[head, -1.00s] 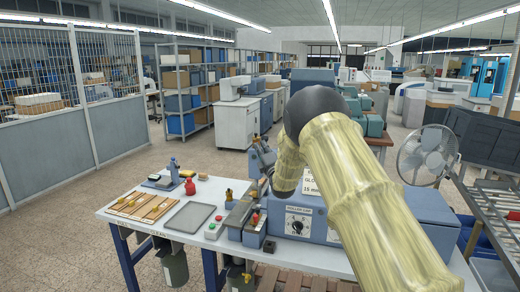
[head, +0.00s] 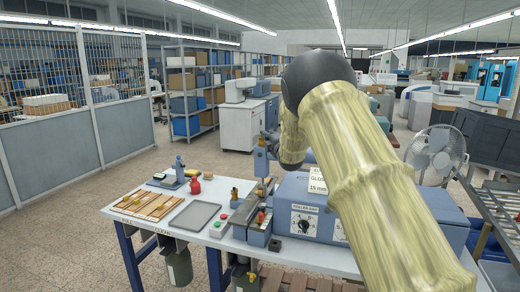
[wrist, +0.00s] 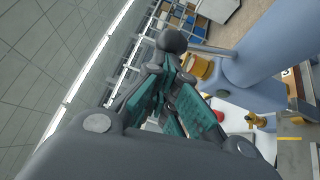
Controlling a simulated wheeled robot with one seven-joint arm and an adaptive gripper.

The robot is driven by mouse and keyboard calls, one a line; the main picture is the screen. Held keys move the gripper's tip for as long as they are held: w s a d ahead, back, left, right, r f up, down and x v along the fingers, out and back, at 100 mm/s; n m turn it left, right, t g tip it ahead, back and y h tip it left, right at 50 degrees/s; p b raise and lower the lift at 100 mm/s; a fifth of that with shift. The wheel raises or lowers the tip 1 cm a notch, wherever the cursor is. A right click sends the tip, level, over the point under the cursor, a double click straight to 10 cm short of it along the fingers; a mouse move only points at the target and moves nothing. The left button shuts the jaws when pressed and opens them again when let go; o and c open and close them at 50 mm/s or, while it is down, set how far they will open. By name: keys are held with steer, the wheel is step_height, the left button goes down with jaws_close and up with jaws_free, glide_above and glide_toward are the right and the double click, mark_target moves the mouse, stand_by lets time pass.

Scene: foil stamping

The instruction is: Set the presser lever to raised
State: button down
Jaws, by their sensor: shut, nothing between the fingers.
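The presser lever (wrist: 210,50) shows in the wrist view as a grey rod with a dark ball knob (wrist: 172,40) at its end. The rod runs right to the blue body of the stamping machine (wrist: 265,50). My gripper (wrist: 168,68) has its teal-padded fingers closed together, with nothing between them. Its tips are at or just short of the knob in the picture; I cannot tell whether they touch it. In the head view the blue stamping machine (head: 290,190) stands on the table, and my arm covers part of it.
A yellow part (wrist: 197,70) sits close to the lever in the wrist view. A fan (head: 437,152) stands at the right.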

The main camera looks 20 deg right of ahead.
steer(key=shift+w+d+r+b, duration=0.3)
steer(key=shift+w+d+r, duration=0.25)
steer(key=shift+w, duration=0.15)
steer(key=shift+w+d+r+b, duration=0.3)
steer(key=shift+w+d+r, duration=0.15)
steer(key=shift+w+d, duration=0.15)
steer(key=shift+w+d+r+m+g, duration=0.3)
steer(key=shift+w+m+g, duration=0.2)
steer(key=shift+g, duration=0.2)
steer(key=shift+w+d, duration=0.35)
steer(key=shift+d, duration=0.05)
steer(key=shift+w+d+b, duration=0.2)
steer(key=shift+w+d, duration=0.1)
steer(key=shift+w, duration=0.25)
steer(key=shift+w+d+b, duration=0.15)
steer(key=shift+w+d, duration=0.15)
steer(key=shift+w, duration=0.25)
steer(key=shift+w+d+b, duration=0.35)
steer(key=shift+w+d, duration=0.6)
steer(key=shift+w, duration=0.1)
